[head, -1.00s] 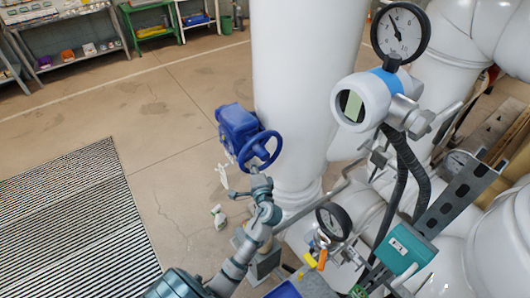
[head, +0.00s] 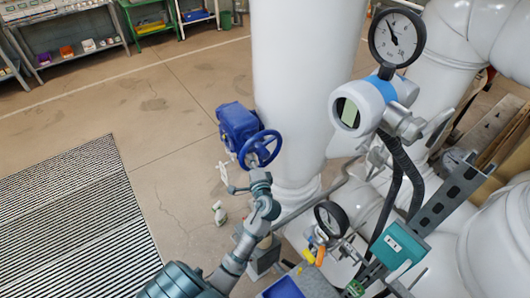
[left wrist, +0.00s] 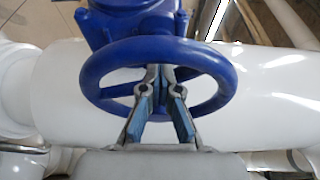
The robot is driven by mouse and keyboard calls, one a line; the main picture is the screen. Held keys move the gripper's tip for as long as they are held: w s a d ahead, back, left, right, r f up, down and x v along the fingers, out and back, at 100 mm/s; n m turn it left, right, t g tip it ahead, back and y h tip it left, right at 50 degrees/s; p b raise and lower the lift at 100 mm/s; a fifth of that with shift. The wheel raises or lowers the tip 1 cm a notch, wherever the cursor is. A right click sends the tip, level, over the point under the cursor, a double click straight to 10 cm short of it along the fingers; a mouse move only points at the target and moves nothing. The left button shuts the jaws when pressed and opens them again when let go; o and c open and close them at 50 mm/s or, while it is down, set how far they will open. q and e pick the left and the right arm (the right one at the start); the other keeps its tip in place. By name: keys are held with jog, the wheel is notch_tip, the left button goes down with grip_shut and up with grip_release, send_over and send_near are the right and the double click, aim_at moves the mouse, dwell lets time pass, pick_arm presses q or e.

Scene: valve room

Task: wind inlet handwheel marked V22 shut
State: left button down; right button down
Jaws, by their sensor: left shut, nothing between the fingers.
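The blue handwheel (head: 277,142) is on a blue gearbox (head: 237,122) beside a thick white pipe; no V22 marking can be read. In the left wrist view the handwheel (left wrist: 110,55) spans the middle, its blue hub housing above. My left gripper (head: 258,174) is at the wheel's lower side in the head view. In the left wrist view the left gripper (left wrist: 160,82) has its fingers over the wheel's opening, near the spokes. It is shut with nothing held; whether it touches the wheel is unclear. My right gripper is not in view.
A white pipe (head: 305,80) stands right behind the wheel. A transmitter (head: 362,105), a dial gauge (head: 397,38) and a teal box (head: 405,243) crowd the right. A floor grating (head: 75,220) lies left, with open floor beyond. A spray bottle (head: 219,212) stands near the arm.

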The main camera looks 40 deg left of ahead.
pick_arm(q)
jog(key=shift+w+r+p, duration=0.15)
jog(key=shift+r+p, duration=0.5)
jog(key=shift+r, duration=0.25)
jog(key=shift+f, duration=0.1)
jog(key=shift+w+d+r+p, duration=0.1)
jog(key=shift+w+r+p, duration=0.35)
jog(key=shift+r+p, duration=0.25)
